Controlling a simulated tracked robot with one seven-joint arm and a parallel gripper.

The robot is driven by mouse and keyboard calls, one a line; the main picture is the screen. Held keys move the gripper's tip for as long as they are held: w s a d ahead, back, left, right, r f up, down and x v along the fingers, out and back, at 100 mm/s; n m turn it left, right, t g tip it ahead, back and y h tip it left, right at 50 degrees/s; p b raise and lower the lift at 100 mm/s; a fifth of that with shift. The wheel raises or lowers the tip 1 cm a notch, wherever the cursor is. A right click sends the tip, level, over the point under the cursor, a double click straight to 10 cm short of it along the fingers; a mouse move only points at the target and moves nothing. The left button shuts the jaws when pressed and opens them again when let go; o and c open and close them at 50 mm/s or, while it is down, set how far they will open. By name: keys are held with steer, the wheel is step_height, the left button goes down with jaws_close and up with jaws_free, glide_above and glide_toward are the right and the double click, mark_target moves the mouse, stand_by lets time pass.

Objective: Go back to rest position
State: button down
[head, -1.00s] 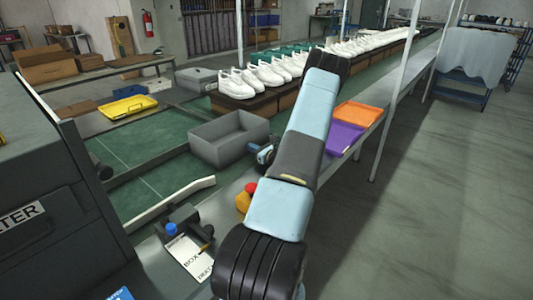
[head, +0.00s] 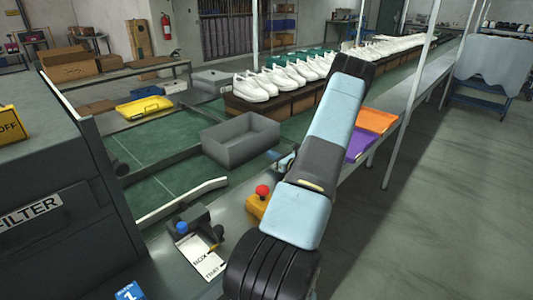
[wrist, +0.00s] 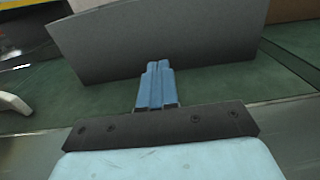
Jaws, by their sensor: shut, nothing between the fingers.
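My gripper (wrist: 156,85) shows in the wrist view with its two blue fingers pressed together and nothing between them. It points at the side of a grey open bin (wrist: 160,45), in front of its wall; I cannot tell the exact gap. In the head view my arm reaches forward over the line's near edge, and a small part of my gripper (head: 284,163) shows beside the arm. The rest of it is hidden behind the arm. The grey bin (head: 240,150) stands empty on the green belt, just left of my gripper.
Rows of white shoes (head: 290,75) stand along the line behind. Orange (head: 375,120) and purple (head: 358,146) trays lie right of my arm. A red-topped yellow button box (head: 259,201) and a blue-knobbed device (head: 186,232) sit near my arm's base. Open floor (head: 450,220) lies at right.

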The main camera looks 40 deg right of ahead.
steer(key=s, duration=0.7)
steer(key=shift+s+d, duration=0.15)
